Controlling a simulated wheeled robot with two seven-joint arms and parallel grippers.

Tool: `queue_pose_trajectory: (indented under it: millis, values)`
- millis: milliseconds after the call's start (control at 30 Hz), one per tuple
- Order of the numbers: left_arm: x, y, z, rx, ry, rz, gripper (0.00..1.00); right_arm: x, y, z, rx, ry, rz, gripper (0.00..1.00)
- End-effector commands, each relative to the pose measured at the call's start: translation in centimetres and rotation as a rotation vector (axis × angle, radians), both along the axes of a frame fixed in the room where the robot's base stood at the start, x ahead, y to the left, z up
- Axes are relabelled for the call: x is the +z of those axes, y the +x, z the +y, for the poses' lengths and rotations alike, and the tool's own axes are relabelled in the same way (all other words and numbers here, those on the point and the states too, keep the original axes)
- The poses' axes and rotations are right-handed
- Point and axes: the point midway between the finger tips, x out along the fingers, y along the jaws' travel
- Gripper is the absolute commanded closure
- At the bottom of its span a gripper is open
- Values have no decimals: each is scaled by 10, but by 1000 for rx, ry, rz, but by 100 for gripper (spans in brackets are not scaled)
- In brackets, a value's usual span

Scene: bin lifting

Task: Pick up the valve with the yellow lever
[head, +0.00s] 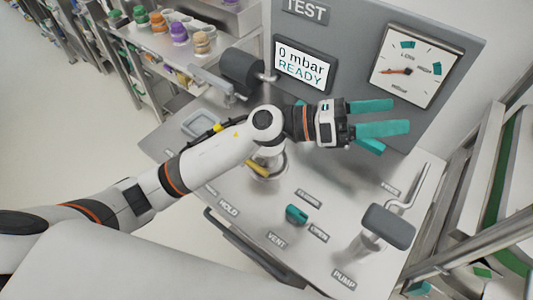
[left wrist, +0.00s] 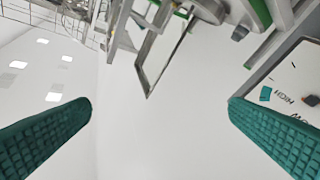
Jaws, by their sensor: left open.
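The yellow lever (head: 258,168) of the valve shows in the head view below my left forearm, on the metal bench panel. The valve's metal body (head: 277,163) beside it is partly hidden by my arm. My left gripper (head: 400,116) is open and empty, its teal fingers pointing right, to the right of the valve and in front of the grey test panel. In the left wrist view, its fingers (left wrist: 160,115) stand wide apart with nothing between them. The valve does not show there. My right gripper is not in view.
The grey test panel (head: 350,25) carries a screen (head: 304,66) reading "0 mbar READY" and a gauge (head: 414,67). A teal knob (head: 297,214) and a grey-topped pump handle (head: 389,226) stand on the bench. A shelf (head: 140,55) with colored parts is at upper left.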

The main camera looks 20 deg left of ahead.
Motion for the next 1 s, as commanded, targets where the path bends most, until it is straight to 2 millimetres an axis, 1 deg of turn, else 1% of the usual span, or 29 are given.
queue_pose_trajectory:
  millis: [33, 67, 100, 167, 200, 233, 267, 300, 367, 400, 433, 500, 600, 700, 767, 833, 1000]
  values:
    - [-12, -5, -8, -68, 138, -136, 0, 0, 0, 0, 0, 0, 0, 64]
    - [-23, -9, -11, -112, 226, -216, 0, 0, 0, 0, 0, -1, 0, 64]
    - [-39, -12, -11, -171, 343, -315, 0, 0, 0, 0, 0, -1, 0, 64]
    - [-65, -11, -5, -262, 526, -455, 0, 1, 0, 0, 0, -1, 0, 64]
    - [-82, -7, 5, -323, 651, -540, 0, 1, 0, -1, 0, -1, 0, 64]
    - [-94, -3, 14, -368, 746, -598, 0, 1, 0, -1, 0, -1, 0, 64]
    - [-106, 3, 26, -412, 842, -649, 0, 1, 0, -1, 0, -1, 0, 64]
    - [-119, 12, 45, -474, 970, -710, 0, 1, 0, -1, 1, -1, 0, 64]
    - [-134, 27, 77, -561, 1157, -778, 0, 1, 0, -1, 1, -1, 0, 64]
    - [-139, 38, 100, -615, 1271, -807, 0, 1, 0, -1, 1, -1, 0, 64]
    - [-142, 45, 117, -653, 1352, -820, 0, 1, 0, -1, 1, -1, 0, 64]
    - [-141, 60, 153, -730, 1512, -834, 0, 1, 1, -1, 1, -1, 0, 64]
    - [-136, 74, 192, -808, 1674, -823, 0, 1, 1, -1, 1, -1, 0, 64]
    - [-131, 80, 211, -848, 1754, -808, 0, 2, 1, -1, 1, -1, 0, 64]
    - [-133, 80, 216, -862, 1772, -801, 0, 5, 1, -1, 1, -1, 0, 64]
    - [-141, 80, 217, -867, 1776, -798, 0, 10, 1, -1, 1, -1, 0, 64]
    - [-171, 79, 217, -867, 1772, -796, 0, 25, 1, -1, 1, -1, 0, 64]
